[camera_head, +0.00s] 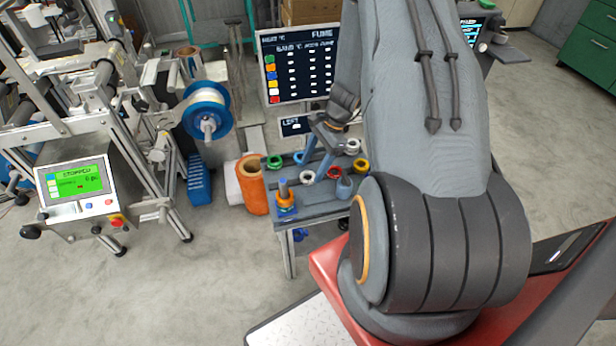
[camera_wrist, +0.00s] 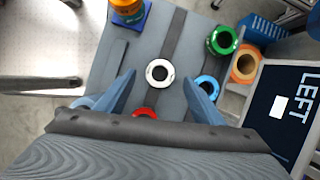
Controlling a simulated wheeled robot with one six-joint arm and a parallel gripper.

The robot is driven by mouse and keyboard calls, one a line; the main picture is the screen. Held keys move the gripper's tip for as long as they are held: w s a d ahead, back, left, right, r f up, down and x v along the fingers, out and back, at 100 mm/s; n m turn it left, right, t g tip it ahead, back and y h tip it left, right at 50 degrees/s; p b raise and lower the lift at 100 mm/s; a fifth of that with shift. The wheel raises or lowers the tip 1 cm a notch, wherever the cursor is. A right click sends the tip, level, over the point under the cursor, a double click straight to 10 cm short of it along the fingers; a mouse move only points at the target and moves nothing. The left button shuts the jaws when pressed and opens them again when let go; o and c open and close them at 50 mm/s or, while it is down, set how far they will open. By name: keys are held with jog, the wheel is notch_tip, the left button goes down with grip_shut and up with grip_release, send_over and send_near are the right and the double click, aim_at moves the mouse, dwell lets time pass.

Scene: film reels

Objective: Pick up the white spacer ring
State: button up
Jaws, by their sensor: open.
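The white spacer ring (camera_wrist: 159,63) lies flat on the grey bench top, near the middle of the wrist view. It also shows in the head view (camera_head: 308,172). My gripper (camera_wrist: 160,78) is open and empty, with one blue finger to the left of the ring and one to the right in the wrist view. How high the fingertips are above the bench, I cannot tell. In the head view my gripper (camera_head: 327,166) is over the bench, partly hidden by my arm.
A red ring (camera_wrist: 145,110) lies near the white one, partly hidden by my gripper. A blue ring (camera_wrist: 206,78) is by the right finger. A green ring (camera_wrist: 213,42) lies farther off. An orange piece on a blue base (camera_wrist: 128,8) stands at the bench end.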

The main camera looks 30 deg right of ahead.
jog(key=shift+x, duration=1.3)
jog(key=c, duration=1.1)
jog(key=shift+r, duration=0.1)
jog(key=shift+c, duration=0.2)
